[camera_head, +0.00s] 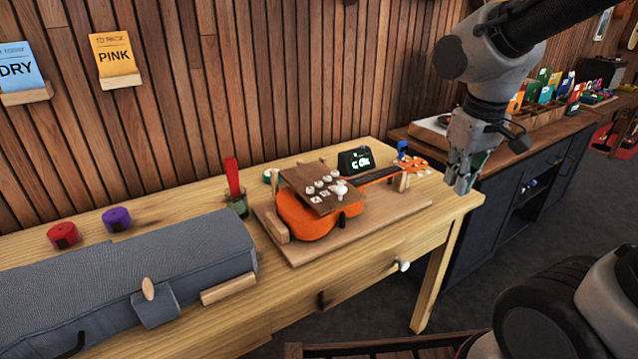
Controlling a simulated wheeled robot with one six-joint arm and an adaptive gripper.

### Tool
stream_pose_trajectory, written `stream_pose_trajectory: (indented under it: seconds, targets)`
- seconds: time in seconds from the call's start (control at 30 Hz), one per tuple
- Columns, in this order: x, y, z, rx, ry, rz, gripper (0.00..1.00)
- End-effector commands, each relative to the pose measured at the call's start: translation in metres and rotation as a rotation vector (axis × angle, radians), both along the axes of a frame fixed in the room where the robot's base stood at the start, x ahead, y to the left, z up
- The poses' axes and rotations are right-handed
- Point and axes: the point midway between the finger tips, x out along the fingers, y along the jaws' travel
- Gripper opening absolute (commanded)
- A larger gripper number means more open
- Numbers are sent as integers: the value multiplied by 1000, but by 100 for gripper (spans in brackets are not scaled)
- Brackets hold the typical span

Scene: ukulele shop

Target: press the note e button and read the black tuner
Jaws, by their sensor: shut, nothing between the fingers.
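The black tuner (355,161) stands at the back of the wooden table, behind the ukulele's neck. Its lit screen shows small text that looks like "G OK", though it is too small to be sure. A brown board with several white buttons (320,186) sits over the body of an orange ukulele (304,222). Small pale labels lie beside the buttons; I cannot read which is note e. My gripper (464,184) is shut and empty, pointing down in the air to the right of the ukulele's head. It touches none of these things.
The ukulele lies on a wooden base board (345,237). A dark green cup (238,206) with a red stick stands to the left. A grey case (125,275) and red (63,235) and purple (117,219) rolls fill the table's left. A dark cabinet (500,207) stands at right.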

Motion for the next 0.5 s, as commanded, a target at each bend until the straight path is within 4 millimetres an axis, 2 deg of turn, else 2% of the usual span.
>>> stream_pose_trajectory:
  seconds: [0.03,0.2,0.4,0.5]
  targets:
    - [20,14,-9,-12,-10,15,0]
    - [85,66,-28,6,-110,6,0]
    - [149,140,-43,140,-244,-54,0]
    - [177,177,-41,261,-308,-115,0]
